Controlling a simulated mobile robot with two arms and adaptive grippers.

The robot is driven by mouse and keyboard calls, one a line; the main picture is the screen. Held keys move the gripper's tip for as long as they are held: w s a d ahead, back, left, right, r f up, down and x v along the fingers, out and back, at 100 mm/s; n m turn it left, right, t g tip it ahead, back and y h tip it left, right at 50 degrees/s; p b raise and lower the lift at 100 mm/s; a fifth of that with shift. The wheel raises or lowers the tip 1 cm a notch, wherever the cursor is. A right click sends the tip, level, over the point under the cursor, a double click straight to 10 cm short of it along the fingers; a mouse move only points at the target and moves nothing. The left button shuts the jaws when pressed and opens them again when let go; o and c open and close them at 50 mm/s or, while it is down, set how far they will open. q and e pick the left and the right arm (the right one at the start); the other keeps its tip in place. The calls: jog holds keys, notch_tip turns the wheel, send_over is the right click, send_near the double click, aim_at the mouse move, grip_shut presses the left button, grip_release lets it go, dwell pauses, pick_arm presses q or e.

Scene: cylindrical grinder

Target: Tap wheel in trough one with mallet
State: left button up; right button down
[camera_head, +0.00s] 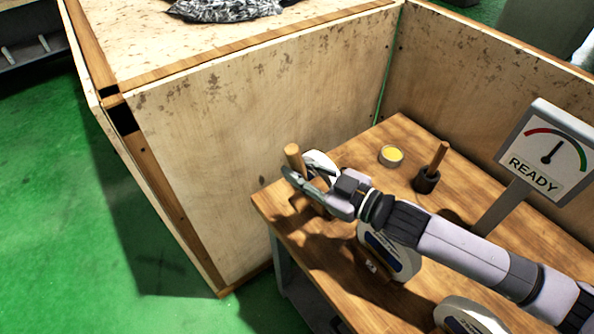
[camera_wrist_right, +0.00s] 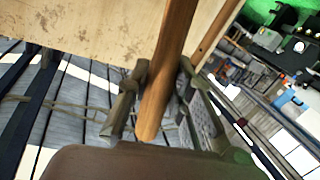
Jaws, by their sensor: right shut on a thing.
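My right gripper (camera_head: 295,175) is shut on a wooden handle (camera_head: 294,156) near the left corner of the table. The handle stands tilted between the fingers; no mallet head shows on it. The right wrist view also shows the handle (camera_wrist_right: 168,75) between the finger pads (camera_wrist_right: 155,98). A pale wheel (camera_head: 320,160) is just behind the gripper, partly hidden by it. A second white wheel (camera_head: 398,262) stands under my forearm, and a third (camera_head: 470,317) is at the bottom edge. I cannot tell whether the handle touches the nearest wheel. My left gripper is not in view.
A wooden handle with a dark cylindrical base (camera_head: 427,181) stands on the table (camera_head: 345,285). A round tin with yellow contents (camera_head: 391,155) is left of it. A gauge sign reading READY (camera_head: 540,160) stands at right. Tall plywood walls (camera_head: 260,120) rise behind the table.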

jog(key=s+a+p, duration=0.1)
jog(key=s+a, duration=0.3)
jog(key=a, duration=0.1)
jog(key=shift+a+p, duration=0.25)
jog(key=shift+p, duration=0.1)
jog(key=shift+r, duration=0.1)
dwell(2.0)
